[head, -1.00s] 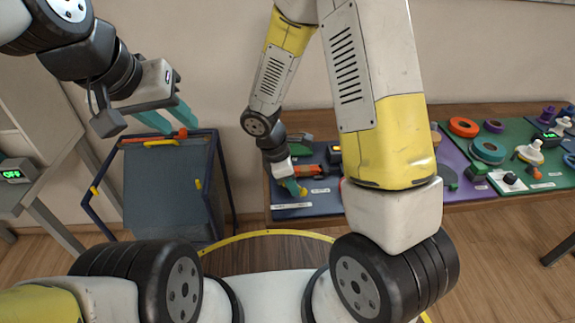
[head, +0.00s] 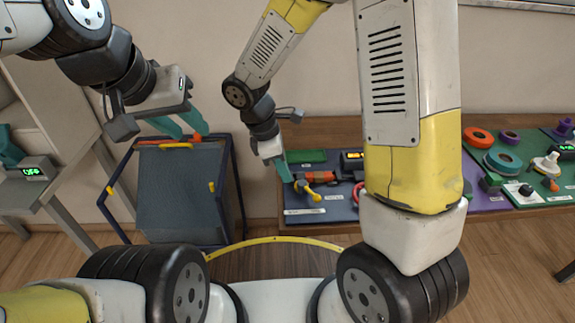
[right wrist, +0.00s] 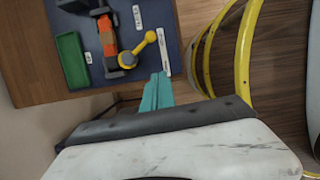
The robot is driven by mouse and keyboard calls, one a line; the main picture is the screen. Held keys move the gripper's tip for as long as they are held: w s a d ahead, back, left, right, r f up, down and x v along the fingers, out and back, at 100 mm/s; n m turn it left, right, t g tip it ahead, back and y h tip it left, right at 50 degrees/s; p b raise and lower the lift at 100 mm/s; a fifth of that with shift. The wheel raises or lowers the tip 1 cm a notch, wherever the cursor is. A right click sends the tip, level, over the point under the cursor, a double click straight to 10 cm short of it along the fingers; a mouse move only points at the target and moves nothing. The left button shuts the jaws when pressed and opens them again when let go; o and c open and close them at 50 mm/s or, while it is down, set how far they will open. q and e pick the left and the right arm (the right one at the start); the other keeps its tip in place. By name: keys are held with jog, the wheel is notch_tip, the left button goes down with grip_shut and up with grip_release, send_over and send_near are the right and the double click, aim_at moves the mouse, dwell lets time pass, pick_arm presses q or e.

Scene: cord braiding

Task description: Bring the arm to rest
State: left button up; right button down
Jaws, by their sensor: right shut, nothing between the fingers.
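My right gripper (head: 284,170) hangs near the left end of the bench, beside a tool with a yellow ball end (head: 313,191). Its teal fingers are together and empty; they also show in the right wrist view (right wrist: 157,92), apart from the yellow-ended tool (right wrist: 138,47). My left gripper (head: 190,132) is at the upper left, above the dark bin. Its two teal fingers are apart, with nothing seen between them. The right arm's upper links hide part of the bench.
The wooden bench (head: 325,127) carries an orange-and-black tool (right wrist: 109,38), a green tray (right wrist: 72,60) and colored rings. The dark bin (head: 175,200) stands left of it. A yellow curved rail (head: 275,240) is in front.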

jog(key=s+d+r+m+t+y, duration=0.2)
jog(key=s+d+r+m, duration=0.1)
jog(key=r+m, duration=0.3)
jog(key=s+d+r+m+t+y, duration=0.1)
jog(key=s+d+r+m+t, duration=0.1)
jog(key=s+d+r+m, duration=0.2)
jog(key=s+d+r+m+t+y, duration=0.2)
jog(key=r+m, duration=0.5)
jog(key=r, duration=0.4)
jog(key=shift+s+d+m+y, duration=0.35)
jog(key=shift+s+d, duration=0.4)
jog(key=shift+d, duration=0.35)
